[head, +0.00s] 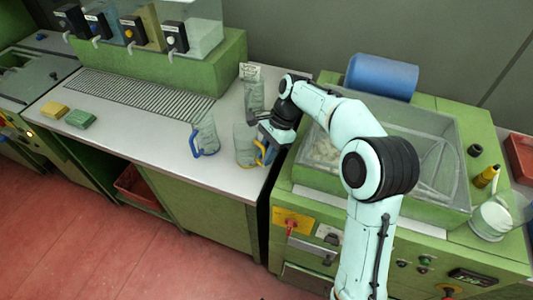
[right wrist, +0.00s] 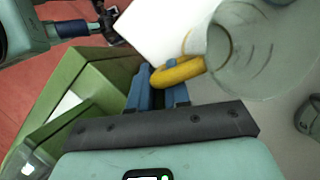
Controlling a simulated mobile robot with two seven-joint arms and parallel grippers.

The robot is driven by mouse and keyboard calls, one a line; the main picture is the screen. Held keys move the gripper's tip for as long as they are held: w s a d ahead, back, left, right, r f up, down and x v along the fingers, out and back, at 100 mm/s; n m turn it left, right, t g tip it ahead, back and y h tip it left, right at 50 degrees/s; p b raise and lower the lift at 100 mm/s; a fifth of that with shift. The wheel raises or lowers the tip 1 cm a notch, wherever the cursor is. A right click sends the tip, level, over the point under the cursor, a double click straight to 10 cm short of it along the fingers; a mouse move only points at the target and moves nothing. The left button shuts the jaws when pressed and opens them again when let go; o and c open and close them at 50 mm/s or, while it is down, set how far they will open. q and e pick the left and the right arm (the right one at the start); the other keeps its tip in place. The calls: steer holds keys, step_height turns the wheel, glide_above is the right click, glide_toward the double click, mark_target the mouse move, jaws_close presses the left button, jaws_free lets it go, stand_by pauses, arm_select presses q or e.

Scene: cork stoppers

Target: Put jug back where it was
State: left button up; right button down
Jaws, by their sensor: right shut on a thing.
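A clear jug with a yellow handle (head: 242,143) stands upright at the right end of the light counter (head: 165,145). My right gripper (head: 264,151) is at the jug's right side, shut on its handle. In the right wrist view the blue fingers (right wrist: 157,90) close on the end of the yellow handle (right wrist: 182,71), and the clear jug body (right wrist: 262,50) is at the upper right. Whether the jug's base touches the counter is hard to tell. My left gripper is not in view in the head view.
A clear jug with a blue handle (head: 207,134) stands close on the left. Another clear vessel (head: 254,97) stands behind, by a small label card (head: 250,71). A green machine with a clear-walled bin (head: 425,150) is on the right.

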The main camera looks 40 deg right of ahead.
steer(key=shift+f, duration=0.1)
steer(key=c, duration=1.1)
jaws_free()
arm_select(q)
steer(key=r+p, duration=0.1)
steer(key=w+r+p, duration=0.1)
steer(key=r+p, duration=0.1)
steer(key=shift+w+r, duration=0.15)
arm_select(e)
steer(key=v, duration=1.2)
steer(key=shift+s+a, duration=0.1)
